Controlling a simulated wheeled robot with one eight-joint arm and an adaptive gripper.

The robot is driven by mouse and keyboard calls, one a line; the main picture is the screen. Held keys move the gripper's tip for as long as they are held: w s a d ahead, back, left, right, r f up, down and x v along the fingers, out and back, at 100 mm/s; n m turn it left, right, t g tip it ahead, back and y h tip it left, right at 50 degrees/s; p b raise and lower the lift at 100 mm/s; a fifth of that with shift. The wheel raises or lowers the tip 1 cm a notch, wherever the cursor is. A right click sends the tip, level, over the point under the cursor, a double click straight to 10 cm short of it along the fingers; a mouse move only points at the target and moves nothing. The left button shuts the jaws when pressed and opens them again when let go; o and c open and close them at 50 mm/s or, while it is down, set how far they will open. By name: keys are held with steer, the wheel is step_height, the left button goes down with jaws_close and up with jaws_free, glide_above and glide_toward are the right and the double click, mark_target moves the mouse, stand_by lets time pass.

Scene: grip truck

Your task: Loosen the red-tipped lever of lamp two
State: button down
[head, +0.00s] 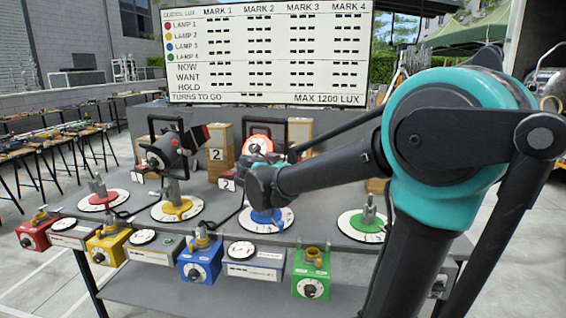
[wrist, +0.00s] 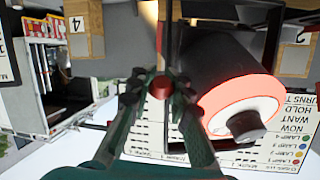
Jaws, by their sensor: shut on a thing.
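A dark lamp with a glowing red-rimmed face (head: 257,145) stands at the middle of the bench, beside a small card marked 2 (head: 227,184). In the wrist view, its dark barrel and glowing rim (wrist: 240,100) fill the right side, close to my gripper. The red ball tip of the lever (wrist: 161,88) sits between the two fingers of my gripper (wrist: 161,80), which is shut on it. In the head view my own wrist and forearm cover the gripper and the lever. How far the lever is turned cannot be told.
Another black lamp (head: 168,150) stands to the left above a yellow-centred dial (head: 177,208). Red, yellow, blue (head: 200,262) and green (head: 311,273) boxes line the front edge. A score board (head: 267,55) stands behind. A black frame runs beside the gripper in the wrist view.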

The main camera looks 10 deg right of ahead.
steer(key=shift+w+f+t+h, duration=0.15)
steer(key=shift+f+t+h, duration=0.5)
steer(key=shift+t, duration=0.25)
steer(key=shift+w+d+f, duration=0.2)
steer(key=shift+f, duration=0.3)
steer(key=shift+w+d+f, duration=0.15)
steer(key=shift+w+f, duration=0.05)
steer(key=shift+f, duration=0.3)
steer(key=c, duration=1.4)
jaws_free()
steer(key=v, duration=1.2)
